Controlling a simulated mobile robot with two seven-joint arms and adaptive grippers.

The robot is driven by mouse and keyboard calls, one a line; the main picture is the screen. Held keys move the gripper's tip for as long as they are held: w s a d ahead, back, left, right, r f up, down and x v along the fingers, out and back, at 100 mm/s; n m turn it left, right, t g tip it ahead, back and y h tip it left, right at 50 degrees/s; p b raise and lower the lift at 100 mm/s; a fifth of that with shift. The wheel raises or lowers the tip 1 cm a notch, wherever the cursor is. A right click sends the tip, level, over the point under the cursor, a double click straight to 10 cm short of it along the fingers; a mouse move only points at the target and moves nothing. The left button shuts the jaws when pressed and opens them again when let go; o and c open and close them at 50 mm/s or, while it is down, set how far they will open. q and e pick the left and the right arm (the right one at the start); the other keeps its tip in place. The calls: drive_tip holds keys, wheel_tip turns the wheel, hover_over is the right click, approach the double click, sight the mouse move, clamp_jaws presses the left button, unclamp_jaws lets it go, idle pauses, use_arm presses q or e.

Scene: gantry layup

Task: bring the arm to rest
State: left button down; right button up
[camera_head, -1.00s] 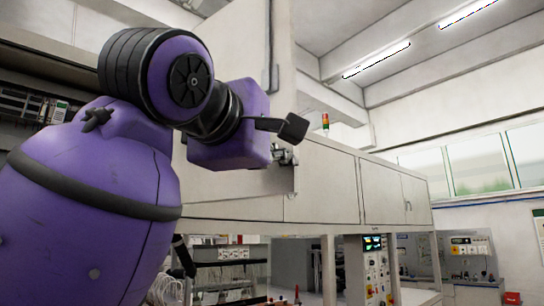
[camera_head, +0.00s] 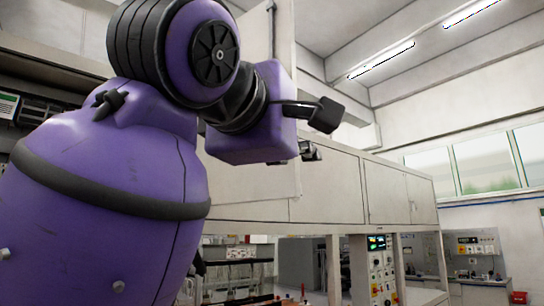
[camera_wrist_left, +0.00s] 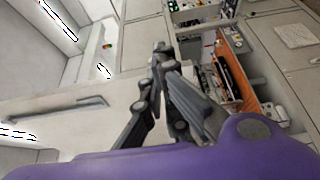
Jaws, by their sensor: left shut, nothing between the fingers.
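My purple left arm fills the left of the head view, raised in front of the pale cabinets. My left gripper (camera_head: 311,151) is mostly hidden behind the purple wrist there, with only a small dark piece showing. In the left wrist view the dark linked fingers of the left gripper (camera_wrist_left: 161,48) are together at the tips, shut and empty. They touch nothing that I can see. My right gripper is in neither view.
A long pale cabinet housing (camera_head: 395,195) stands behind the arm. Below it is a control panel (camera_head: 381,270) with lit screens. A red bin (camera_head: 519,297) is at the far right. The left wrist view shows an orange surface (camera_wrist_left: 240,75) with equipment. The upper right is open room.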

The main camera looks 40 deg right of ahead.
use_arm(q)
drive_tip(key=s, duration=0.2)
drive_tip(key=shift+s+a, duration=0.25)
drive_tip(key=shift+s, duration=0.1)
